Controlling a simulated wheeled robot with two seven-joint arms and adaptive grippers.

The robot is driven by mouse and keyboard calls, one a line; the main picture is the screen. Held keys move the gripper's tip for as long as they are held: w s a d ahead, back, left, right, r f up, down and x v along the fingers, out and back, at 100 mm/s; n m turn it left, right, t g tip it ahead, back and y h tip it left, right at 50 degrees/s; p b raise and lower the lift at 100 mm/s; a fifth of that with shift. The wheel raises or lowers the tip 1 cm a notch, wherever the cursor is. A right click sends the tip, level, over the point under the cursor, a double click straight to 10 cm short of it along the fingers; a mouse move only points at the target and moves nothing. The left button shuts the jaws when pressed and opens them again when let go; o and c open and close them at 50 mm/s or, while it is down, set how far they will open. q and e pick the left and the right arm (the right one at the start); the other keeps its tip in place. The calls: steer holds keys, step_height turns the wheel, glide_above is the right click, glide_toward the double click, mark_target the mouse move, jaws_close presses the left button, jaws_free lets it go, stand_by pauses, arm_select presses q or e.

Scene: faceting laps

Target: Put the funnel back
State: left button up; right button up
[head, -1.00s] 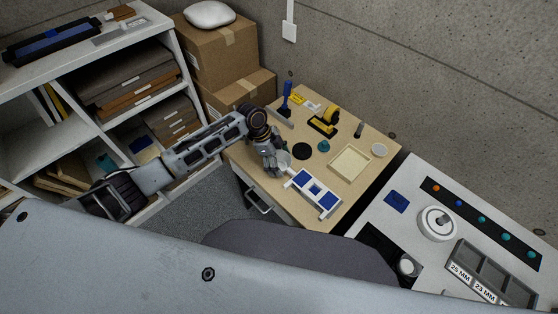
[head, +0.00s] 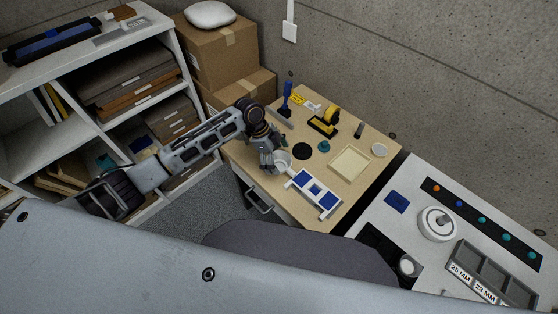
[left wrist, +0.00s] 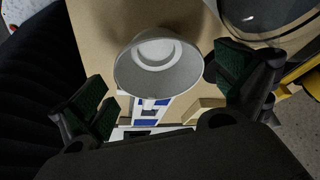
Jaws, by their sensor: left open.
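A pale grey, round, hollow piece that looks like the funnel (head: 284,161) is at the left edge of the wooden desk (head: 316,102) in the head view. The left wrist view shows the funnel (left wrist: 158,68) with its wide rim facing the camera and a white ring inside. My left gripper (head: 274,164) is just left of it in the head view. In the left wrist view its dark green finger pads (left wrist: 165,90) are spread wide, with the funnel between and beyond them and clear gaps on both sides. My right gripper is not in view.
Near the funnel are a blue and white rack (head: 314,194), a black disc (head: 302,151) and a shallow cream tray (head: 349,163). A yellow and black device (head: 325,121) and a blue-handled tool (head: 286,97) stand farther back. A white shelf unit (head: 110,120) is left.

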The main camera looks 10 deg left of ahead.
arm_select(q)
steer(key=v, duration=1)
